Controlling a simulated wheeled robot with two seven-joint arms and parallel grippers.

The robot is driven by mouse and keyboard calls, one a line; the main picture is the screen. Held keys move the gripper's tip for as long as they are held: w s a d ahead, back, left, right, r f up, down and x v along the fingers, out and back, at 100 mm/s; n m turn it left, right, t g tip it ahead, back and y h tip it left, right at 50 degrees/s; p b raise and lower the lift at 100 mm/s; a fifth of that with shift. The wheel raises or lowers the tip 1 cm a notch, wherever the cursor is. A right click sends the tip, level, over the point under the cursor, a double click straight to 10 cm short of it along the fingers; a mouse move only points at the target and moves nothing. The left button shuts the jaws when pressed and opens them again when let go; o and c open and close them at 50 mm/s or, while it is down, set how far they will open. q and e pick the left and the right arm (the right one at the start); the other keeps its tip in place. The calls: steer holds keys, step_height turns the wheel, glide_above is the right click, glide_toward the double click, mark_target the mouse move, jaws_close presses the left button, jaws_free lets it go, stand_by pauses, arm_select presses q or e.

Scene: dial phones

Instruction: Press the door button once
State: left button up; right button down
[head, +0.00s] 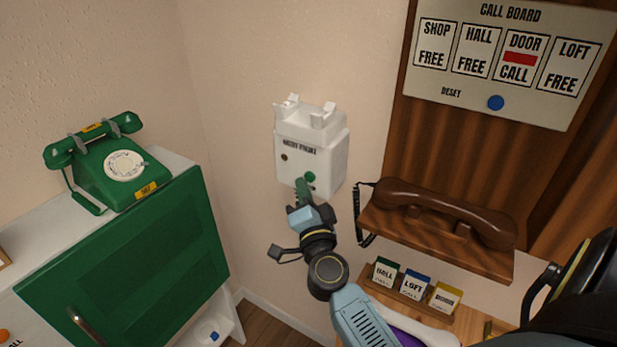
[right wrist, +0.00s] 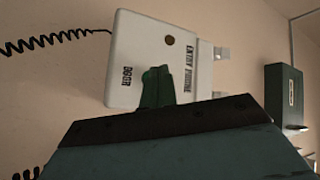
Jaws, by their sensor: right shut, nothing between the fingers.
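The white entry phone box (head: 318,140) hangs on the wall, with empty hooks on top. A round green button (head: 311,177) shows low on its front. The box also fills the upper middle of the right wrist view (right wrist: 135,70), lettered "ENTRY PHONE" and "DOOR". My right gripper (head: 301,184) is shut and empty, its green fingertips at the box's lower front, right beside the button. In the right wrist view the fingers (right wrist: 157,86) overlap the box near the word "DOOR" and hide the button. I cannot tell whether they touch it. My left gripper is out of view.
A brown handset (head: 445,212) lies on a wooden shelf at right, above several call cards (head: 413,286). The call board (head: 505,65) shows red and "CALL" under DOOR. A green dial phone (head: 120,165) stands on the cabinet at left. Bare wall surrounds the box's left side.

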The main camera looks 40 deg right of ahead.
steer(key=shift+w+d, duration=0.1)
steer(key=shift+d, duration=0.2)
steer(key=shift+w+d, duration=0.15)
steer(key=shift+d, duration=0.15)
stand_by(0.7)
steer(key=shift+s+a+p, duration=0.35)
steer(key=shift+a+p, duration=0.05)
steer(key=shift+a, duration=0.35)
steer(key=shift+s+a, duration=0.3)
steer(key=shift+a, duration=0.45)
steer(key=shift+s+a, duration=0.35)
steer(key=shift+a, duration=0.45)
steer(key=shift+s+a, duration=0.3)
steer(key=shift+a, duration=0.45)
